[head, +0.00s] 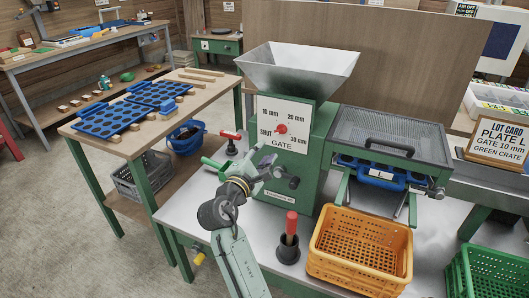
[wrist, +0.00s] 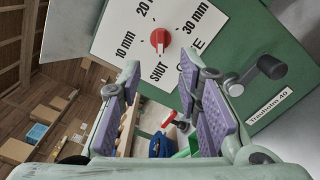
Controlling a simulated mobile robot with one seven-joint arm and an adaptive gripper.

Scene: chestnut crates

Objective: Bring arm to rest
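My gripper (head: 265,176) is in front of the green machine (head: 318,160), below its gate dial. In the wrist view my gripper (wrist: 163,95) is open, its purple finger pads apart with nothing between them. The red dial knob (head: 281,129) sits on a white plate marked 10 mm, 20 mm, 30 mm and SHUT; it also shows in the wrist view (wrist: 160,38), its white mark appearing to face SHUT. A dark crank handle (wrist: 271,67) is right of the fingers in the wrist view. My arm reaches up from the bottom of the head view.
An orange crate (head: 360,250) and a red-handled tool in a black holder (head: 289,250) stand on the front bench. A green crate (head: 490,272) is at right. A side table with blue trays (head: 110,120) stands left. A lot card (head: 497,143) reads "Plate L, gate 10 mm, green crate".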

